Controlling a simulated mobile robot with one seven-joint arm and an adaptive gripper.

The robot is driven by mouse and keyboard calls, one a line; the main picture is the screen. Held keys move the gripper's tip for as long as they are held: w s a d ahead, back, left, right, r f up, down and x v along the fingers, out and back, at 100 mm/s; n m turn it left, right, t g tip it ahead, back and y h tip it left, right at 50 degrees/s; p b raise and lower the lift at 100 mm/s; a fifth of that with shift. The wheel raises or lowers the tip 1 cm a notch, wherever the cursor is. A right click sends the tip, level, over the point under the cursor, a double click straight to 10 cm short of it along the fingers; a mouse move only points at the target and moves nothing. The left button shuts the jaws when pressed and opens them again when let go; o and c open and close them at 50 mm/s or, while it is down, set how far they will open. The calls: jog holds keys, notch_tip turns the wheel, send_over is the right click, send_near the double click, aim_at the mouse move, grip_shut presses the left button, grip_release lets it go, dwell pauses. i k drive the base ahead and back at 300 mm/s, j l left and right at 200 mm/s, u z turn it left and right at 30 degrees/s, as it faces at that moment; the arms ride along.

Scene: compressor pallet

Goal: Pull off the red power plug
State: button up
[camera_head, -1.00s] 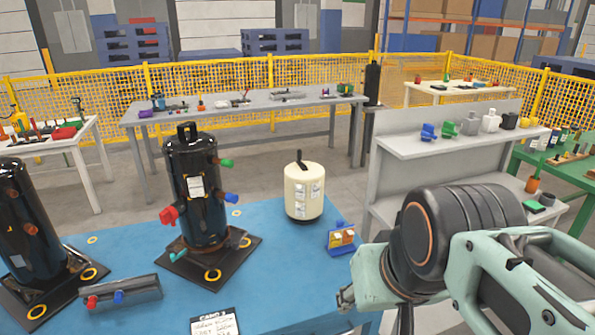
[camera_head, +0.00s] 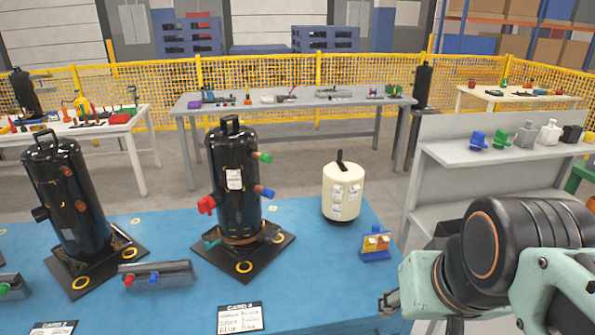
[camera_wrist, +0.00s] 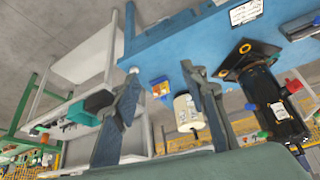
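The red power plug (camera_head: 206,204) sticks out from the left side of the middle black compressor (camera_head: 234,180), which stands upright on a dark square base plate. In the wrist view the plug (camera_wrist: 293,86) shows beside the compressor (camera_wrist: 268,100) at the right. My gripper (camera_head: 389,302) is at the lower right in the head view, well to the right of the compressor and touching nothing that I can see. In the wrist view its two fingers (camera_wrist: 160,74) are spread apart with nothing held between them.
The blue table (camera_head: 312,272) also bears a cream tank (camera_head: 342,190), a small blue holder with orange pieces (camera_head: 376,243), a grey block with red and blue plugs (camera_head: 157,274) and another black compressor (camera_head: 67,192). A grey shelf (camera_head: 480,165) stands at the right.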

aim_at(207, 203)
jog(key=i+j+u, duration=0.35)
jog(key=j, duration=0.25)
jog(key=i+j+u, duration=0.4)
jog(key=j, duration=0.15)
jog(key=i+j+u, duration=0.35)
jog(key=j, duration=0.15)
jog(key=l, duration=0.1)
jog(key=k+z, duration=0.05)
